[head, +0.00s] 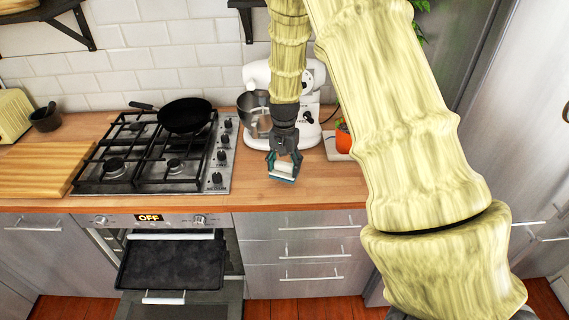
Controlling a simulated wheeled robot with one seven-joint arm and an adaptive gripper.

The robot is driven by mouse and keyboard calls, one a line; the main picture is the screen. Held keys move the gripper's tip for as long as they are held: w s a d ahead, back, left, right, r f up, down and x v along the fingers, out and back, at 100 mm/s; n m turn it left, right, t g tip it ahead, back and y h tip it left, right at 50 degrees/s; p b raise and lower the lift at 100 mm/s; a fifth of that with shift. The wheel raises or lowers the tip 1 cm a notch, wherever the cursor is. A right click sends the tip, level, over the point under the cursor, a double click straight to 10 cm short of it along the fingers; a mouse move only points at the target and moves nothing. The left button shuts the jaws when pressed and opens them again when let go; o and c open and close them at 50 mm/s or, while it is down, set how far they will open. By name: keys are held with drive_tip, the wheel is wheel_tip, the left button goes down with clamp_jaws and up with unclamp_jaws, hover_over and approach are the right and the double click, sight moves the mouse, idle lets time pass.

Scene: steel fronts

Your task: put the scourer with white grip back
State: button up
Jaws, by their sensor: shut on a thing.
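My gripper (285,158) points down at the counter to the right of the stove. It is shut on the scourer (283,171), which has a white grip on top and a teal-blue edge below. The scourer is at or just above the wooden counter (253,192); I cannot tell whether it touches. Part of the scourer is hidden by the fingers.
A white stand mixer (310,128) with a steel bowl stands right behind my gripper. An orange pot (343,138) is to its right. A gas stove (160,150) with a black pan (185,115) is to the left. The oven door (180,297) below is open.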

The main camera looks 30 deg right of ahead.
sight(285, 168)
drive_tip(key=shift+w+d+f+p, duration=0.15)
drive_tip(key=shift+w+d+p, duration=0.15)
drive_tip(key=shift+w+d, duration=0.65)
drive_tip(key=shift+a+f+p, duration=0.25)
drive_tip(key=shift+f+p, duration=0.2)
drive_tip(key=shift+p, duration=0.05)
wheel_tip(285, 168, down, 2)
drive_tip(key=shift+w+d+f+p, duration=0.1)
drive_tip(key=shift+f+p, duration=0.1)
drive_tip(key=shift+p, duration=0.4)
drive_tip(key=shift+f, duration=0.1)
drive_tip(key=shift+f, duration=0.15)
drive_tip(key=o, duration=0.9)
wheel_tip(285, 168, up, 12)
drive_tip(key=b, duration=0.5)
